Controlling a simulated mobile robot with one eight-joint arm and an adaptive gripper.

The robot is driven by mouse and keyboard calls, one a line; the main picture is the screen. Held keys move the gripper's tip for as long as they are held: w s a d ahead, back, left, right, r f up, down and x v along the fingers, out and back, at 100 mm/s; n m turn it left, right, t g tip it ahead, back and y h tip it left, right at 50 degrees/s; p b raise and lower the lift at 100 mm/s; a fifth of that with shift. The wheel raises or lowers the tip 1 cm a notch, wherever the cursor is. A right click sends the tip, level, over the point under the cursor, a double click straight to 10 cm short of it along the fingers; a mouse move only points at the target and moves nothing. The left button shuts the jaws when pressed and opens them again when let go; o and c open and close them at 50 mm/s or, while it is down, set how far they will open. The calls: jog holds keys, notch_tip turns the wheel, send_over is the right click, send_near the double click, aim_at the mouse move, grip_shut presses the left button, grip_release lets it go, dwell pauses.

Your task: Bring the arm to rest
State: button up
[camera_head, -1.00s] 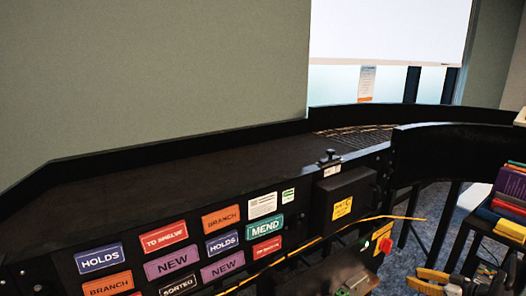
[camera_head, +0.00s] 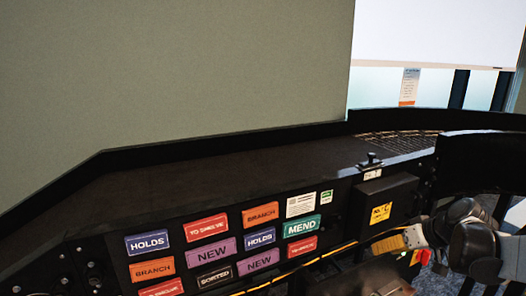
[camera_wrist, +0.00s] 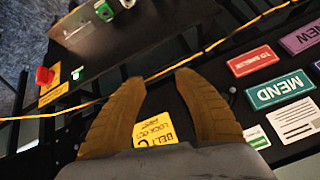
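My gripper (camera_head: 388,245) shows at the lower right of the head view, its yellow-brown fingers pointing left in front of the black sorter (camera_head: 230,170). My grey arm is behind it at the right edge. In the wrist view my gripper (camera_wrist: 158,80) has its two fingers spread apart, with nothing held between them. A yellow lockout label (camera_wrist: 155,128) shows beyond and between the fingers. The fingers overlap the sorter's front in the picture; I cannot tell how far off they are.
Colored signs such as MEND (camera_head: 301,229) cover the sorter's front. A black box with a yellow label (camera_head: 381,213) is just above my gripper. A yellow cable (camera_head: 330,254) runs along the front. A red button (camera_wrist: 45,76) shows in the wrist view. The belt top is bare.

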jog(key=s+a+r+h, duration=0.1)
jog(key=s+a, duration=0.7)
jog(key=s, duration=0.3)
jog(key=s+a+r+m+h, duration=0.1)
jog(key=s+a+h, duration=0.1)
jog(key=s+a, duration=0.7)
jog(key=shift+s+a+r+h, duration=0.3)
jog(key=shift+s+r, duration=0.1)
jog(key=shift+s, duration=0.8)
